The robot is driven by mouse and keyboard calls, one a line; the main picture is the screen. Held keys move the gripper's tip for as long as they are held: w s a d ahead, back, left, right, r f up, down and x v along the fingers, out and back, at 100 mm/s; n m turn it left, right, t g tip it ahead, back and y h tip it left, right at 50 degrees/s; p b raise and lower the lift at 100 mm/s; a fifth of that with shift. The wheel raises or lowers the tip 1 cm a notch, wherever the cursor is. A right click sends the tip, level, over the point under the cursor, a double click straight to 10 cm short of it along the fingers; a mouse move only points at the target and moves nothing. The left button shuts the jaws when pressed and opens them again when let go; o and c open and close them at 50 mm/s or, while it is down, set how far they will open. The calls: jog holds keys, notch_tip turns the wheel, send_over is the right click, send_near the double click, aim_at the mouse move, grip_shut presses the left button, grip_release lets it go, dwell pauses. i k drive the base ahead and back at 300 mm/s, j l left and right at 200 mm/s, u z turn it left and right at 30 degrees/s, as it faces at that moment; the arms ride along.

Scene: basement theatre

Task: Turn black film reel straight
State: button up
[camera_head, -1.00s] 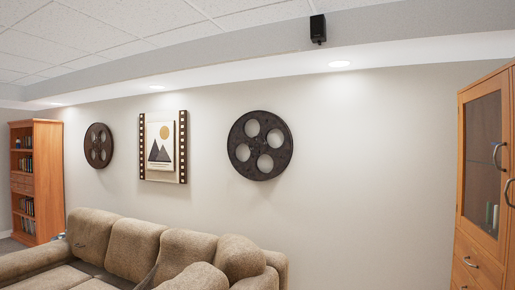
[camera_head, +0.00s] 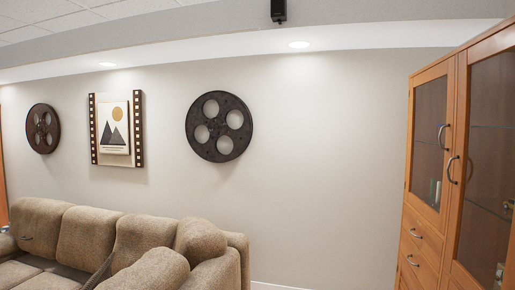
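Two black film reels hang on the pale wall in the head view. The larger-looking one (camera_head: 219,152) is right of centre-left, a dark disc with several round holes that show the wall behind. The other reel (camera_head: 42,119) hangs near the left edge and looks smaller. Between them hangs a framed film-strip picture (camera_head: 115,143) with mountains and a yellow sun. I cannot tell which reel the task means. My gripper is not in view.
A brown sofa (camera_head: 135,240) stands against the wall at lower left, below the picture and reels. A wooden cabinet (camera_head: 430,185) with glass doors and metal handles stands at the right. Bare wall lies between the sofa and cabinet.

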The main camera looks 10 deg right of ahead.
aim_at(208, 151)
jog(key=i+l, duration=0.1)
jog(key=i, duration=1.75)
jog(key=i+l, duration=0.1)
jog(key=i, duration=1.75)
